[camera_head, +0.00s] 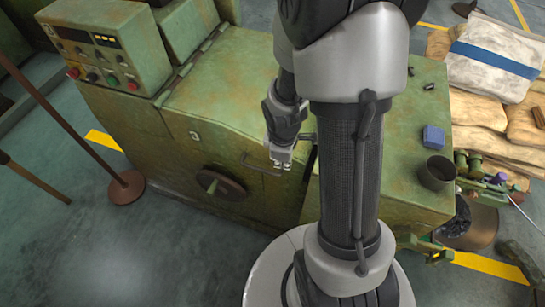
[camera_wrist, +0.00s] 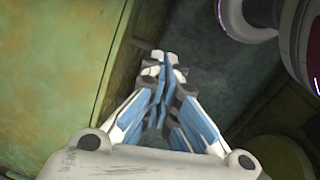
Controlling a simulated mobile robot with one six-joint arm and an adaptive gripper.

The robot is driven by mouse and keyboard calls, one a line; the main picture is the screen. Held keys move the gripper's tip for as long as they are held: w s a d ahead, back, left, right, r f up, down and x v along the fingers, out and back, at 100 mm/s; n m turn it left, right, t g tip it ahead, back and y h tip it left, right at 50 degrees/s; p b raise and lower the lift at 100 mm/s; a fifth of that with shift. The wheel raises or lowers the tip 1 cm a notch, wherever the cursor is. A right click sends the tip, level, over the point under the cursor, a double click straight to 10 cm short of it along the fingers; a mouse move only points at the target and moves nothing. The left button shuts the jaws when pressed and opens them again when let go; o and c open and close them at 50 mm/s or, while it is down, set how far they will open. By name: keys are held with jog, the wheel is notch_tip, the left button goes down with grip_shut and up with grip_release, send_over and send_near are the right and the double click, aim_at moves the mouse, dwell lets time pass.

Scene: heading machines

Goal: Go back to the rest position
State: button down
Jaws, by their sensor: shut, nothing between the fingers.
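My gripper (camera_head: 281,160) hangs in front of the green heading machine (camera_head: 150,120), close to its front panel and a thin handle (camera_head: 262,165). In the wrist view my gripper (camera_wrist: 164,62) shows its fingers together with nothing between them. The rusty green machine surface (camera_wrist: 55,70) lies to the left in that view. My arm hides part of the machine's middle and right side in the head view.
A control box (camera_head: 105,50) with buttons stands on the machine at left. A dark cup (camera_head: 437,172) and a blue block (camera_head: 433,136) sit on the machine's right top. Sacks (camera_head: 497,60) lie at upper right. A brown stand (camera_head: 126,187) is on the floor at left.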

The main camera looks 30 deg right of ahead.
jog(key=shift+s+d+r, duration=0.2)
jog(key=shift+s+r, duration=0.1)
jog(key=shift+r, duration=0.05)
jog(key=s+a+r+m+t+b, duration=0.1)
jog(key=a+r+m, duration=0.2)
jog(key=r, duration=0.4)
jog(key=s+a+r+m+t+b, duration=0.1)
jog(key=a+r+m, duration=0.15)
jog(key=r, duration=0.45)
jog(key=s+a+r+m+t+y+b, duration=0.1)
jog(key=s+a+r+m, duration=0.3)
jog(key=s, duration=0.5)
jog(key=shift+s+a+r, duration=0.2)
jog(key=shift+a+r, duration=0.75)
jog(key=shift+r, duration=0.75)
